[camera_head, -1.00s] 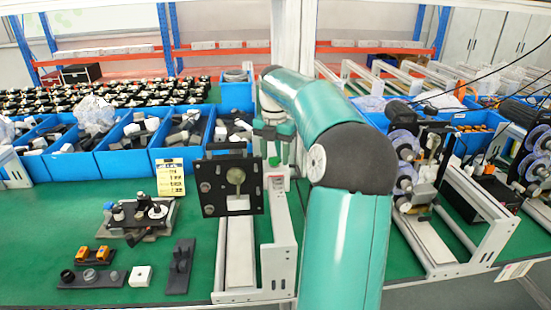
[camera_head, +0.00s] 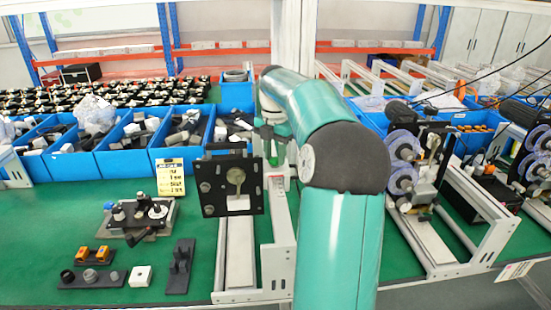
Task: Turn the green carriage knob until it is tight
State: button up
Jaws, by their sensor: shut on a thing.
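The green carriage knob (camera_head: 274,161) shows as a small green patch just right of the black square plate, on the rail fixture in the middle of the bench. My gripper (camera_head: 272,148) points down over it from behind the plate and is shut on the knob. The fingertips are small and partly hidden by the plate's edge. The black plate (camera_head: 210,170) stands upright with a brass-coloured round part and a white block on its face. How tight the knob is cannot be seen.
The white rail frame (camera_head: 278,262) runs toward the front edge. A black fixture (camera_head: 139,214) and small blocks lie at left. Blue bins (camera_head: 128,158) line the back. A reel machine (camera_head: 420,180) stands at right. Green bench is clear between the left parts.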

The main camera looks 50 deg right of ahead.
jog(key=m, duration=0.5)
jog(key=shift+w, duration=0.1)
jog(key=m, duration=0.2)
jog(key=shift+m, duration=0.4)
jog(key=shift+m, duration=0.9)
jog(key=m, duration=0.3)
jog(key=shift+f+m, duration=0.1)
jog(key=shift+m, duration=0.3)
jog(key=m, duration=0.4)
jog(key=shift+m, duration=0.3)
